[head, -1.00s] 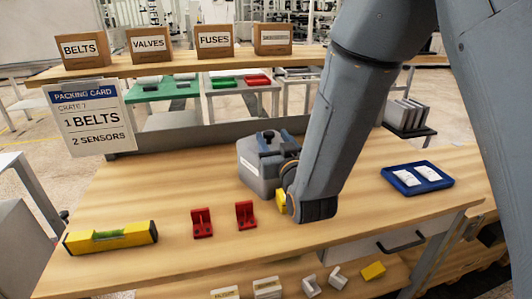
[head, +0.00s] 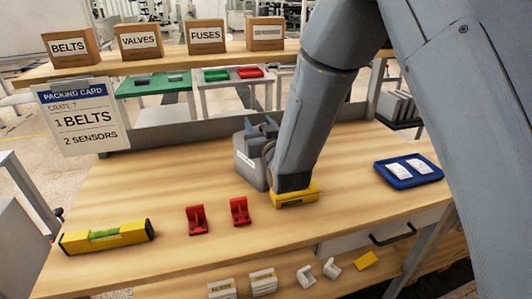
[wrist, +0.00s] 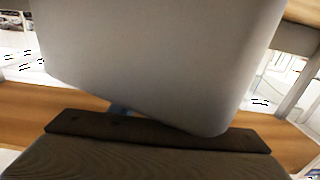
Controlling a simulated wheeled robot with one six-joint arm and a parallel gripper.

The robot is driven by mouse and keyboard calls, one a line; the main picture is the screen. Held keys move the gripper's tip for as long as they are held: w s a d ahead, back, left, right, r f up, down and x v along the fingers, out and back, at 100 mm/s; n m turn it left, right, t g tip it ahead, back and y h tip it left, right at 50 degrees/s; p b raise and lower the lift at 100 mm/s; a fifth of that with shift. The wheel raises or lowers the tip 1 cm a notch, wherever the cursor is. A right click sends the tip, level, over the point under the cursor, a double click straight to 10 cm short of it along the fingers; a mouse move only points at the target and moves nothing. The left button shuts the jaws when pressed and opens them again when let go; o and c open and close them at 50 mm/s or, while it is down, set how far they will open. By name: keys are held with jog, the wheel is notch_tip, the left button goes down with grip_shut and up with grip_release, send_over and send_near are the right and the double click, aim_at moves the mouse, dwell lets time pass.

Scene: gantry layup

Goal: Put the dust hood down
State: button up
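The dust hood is a grey box (head: 246,172) with a white label on its front, in the middle of the bench in the head view. My gripper (head: 264,131) is at its top and appears shut on it, partly hidden by my own arm. The hood looks slightly tilted; I cannot tell whether its lower edge touches the bench. In the wrist view the pale grey hood (wrist: 160,60) fills most of the picture, close to the camera, and the fingertips are not clear there.
A yellow block (head: 297,196) lies just right of the hood, below my wrist. Two red brackets (head: 240,212) and a yellow level (head: 105,237) are to the left. A blue tray (head: 408,172) with white packets is at the right. The bench left of the hood (head: 170,175) is clear.

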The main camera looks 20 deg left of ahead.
grip_shut()
jog(key=shift+r, duration=0.2)
